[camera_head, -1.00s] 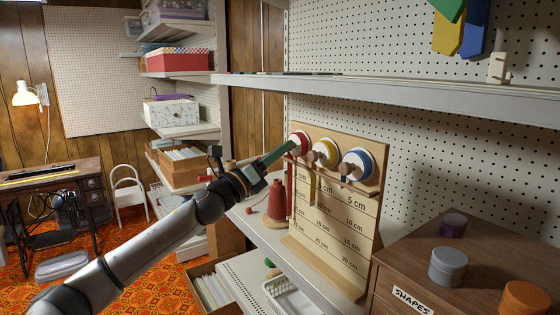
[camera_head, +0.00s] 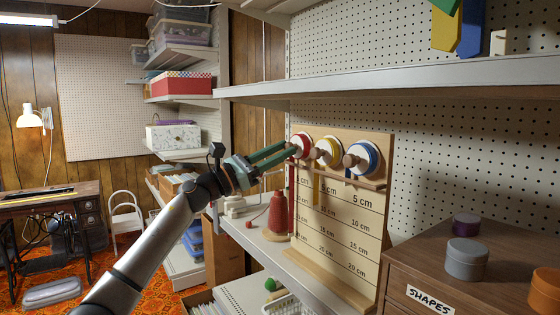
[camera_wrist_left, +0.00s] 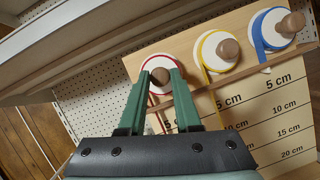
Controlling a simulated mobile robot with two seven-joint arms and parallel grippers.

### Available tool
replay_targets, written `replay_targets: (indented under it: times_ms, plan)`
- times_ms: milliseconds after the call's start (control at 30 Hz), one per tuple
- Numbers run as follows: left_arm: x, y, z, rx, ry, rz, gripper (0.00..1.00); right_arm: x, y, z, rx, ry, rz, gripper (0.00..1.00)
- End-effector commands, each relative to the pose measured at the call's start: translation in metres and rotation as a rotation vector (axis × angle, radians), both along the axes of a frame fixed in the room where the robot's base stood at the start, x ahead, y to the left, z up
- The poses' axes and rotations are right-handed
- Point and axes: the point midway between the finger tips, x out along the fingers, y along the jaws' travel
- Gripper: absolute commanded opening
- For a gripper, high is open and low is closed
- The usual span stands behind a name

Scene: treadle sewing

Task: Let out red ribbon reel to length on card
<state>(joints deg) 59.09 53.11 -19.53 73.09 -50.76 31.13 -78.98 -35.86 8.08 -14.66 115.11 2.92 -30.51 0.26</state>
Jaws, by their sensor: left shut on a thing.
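The red reel (camera_head: 301,138) is the leftmost of three on an upright wooden board (camera_head: 345,143). My left gripper (camera_head: 292,149) reaches it from the left. In the left wrist view its green fingers (camera_wrist_left: 161,77) are closed on the brown knob (camera_wrist_left: 160,76) at the middle of the red reel (camera_wrist_left: 152,61). The red ribbon (camera_head: 291,200) hangs down the board's left edge, beside the printed card (camera_head: 340,225) with 5, 10, 15 and 20 cm rows. Its lower end is low on the card; the exact mark cannot be read. My right gripper is not in view.
The yellow reel (camera_head: 329,151) and blue reel (camera_head: 363,158) sit to the right. A red thread cone (camera_head: 278,213) stands just left of the board. A shelf (camera_head: 400,83) runs above, and a wooden cabinet (camera_head: 480,235) stands at the right front.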

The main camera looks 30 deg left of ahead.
Motion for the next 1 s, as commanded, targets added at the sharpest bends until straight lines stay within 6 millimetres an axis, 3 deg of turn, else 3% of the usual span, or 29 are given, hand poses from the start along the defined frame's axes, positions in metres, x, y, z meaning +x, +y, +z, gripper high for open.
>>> replay_targets:
  times_ms: [700, 733, 1000]
  plan:
    - [-0.0003, 0.0004, 0.002, 0.068, -0.031, 0.0, 0.0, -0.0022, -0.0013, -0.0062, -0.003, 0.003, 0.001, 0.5]
    - [-0.0002, 0.0004, 0.0021, 0.068, -0.031, 0.0, 0.34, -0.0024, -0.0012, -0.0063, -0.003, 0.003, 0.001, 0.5]
    - [-0.0002, 0.0004, 0.0014, 0.068, -0.03, 0.0, 0.6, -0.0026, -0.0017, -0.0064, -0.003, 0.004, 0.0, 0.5]
